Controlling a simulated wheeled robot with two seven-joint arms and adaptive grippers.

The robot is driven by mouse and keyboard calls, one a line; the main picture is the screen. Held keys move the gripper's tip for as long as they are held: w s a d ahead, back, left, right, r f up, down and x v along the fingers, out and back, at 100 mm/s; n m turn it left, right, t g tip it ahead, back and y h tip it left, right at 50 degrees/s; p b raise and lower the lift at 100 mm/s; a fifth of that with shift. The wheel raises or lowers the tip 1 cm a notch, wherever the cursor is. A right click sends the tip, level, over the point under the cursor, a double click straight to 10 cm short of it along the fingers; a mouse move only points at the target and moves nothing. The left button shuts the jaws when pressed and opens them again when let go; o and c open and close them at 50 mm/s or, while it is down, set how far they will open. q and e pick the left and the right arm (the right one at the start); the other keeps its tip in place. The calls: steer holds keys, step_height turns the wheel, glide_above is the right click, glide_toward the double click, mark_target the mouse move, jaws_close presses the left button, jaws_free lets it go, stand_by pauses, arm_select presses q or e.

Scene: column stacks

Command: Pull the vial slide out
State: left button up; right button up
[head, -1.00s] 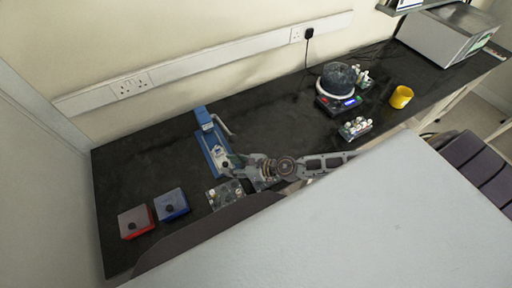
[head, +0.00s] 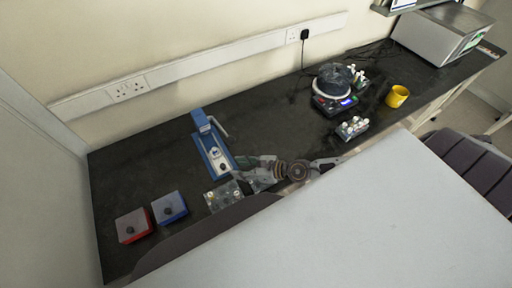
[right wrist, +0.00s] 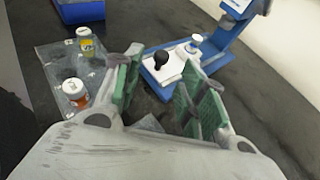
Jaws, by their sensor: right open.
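The blue press-like device (head: 212,146) stands upright on the dark bench, with a lever at its top. In the right wrist view its blue frame (right wrist: 228,38) is at the top right. Its pale slide (right wrist: 169,70) carries a black knob (right wrist: 160,59) at the near end. A white-capped vial (right wrist: 195,42) stands at the slide's far part. My right gripper (right wrist: 163,82) is open and empty, its green-padded fingers either side of the view of the knob, apart from it. In the head view the gripper (head: 238,166) is beside the device's near end. My left gripper is not seen.
A clear rack (head: 221,196) with vials lies close to the right gripper. Red (head: 133,226) and blue (head: 169,208) boxes with knobs are at the left. A second vial rack (head: 352,128), a scale-like device (head: 334,102) and a yellow mug (head: 397,96) are farther right.

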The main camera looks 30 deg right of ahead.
steer(key=shift+v, duration=3.05)
steer(key=shift+s, duration=0.1)
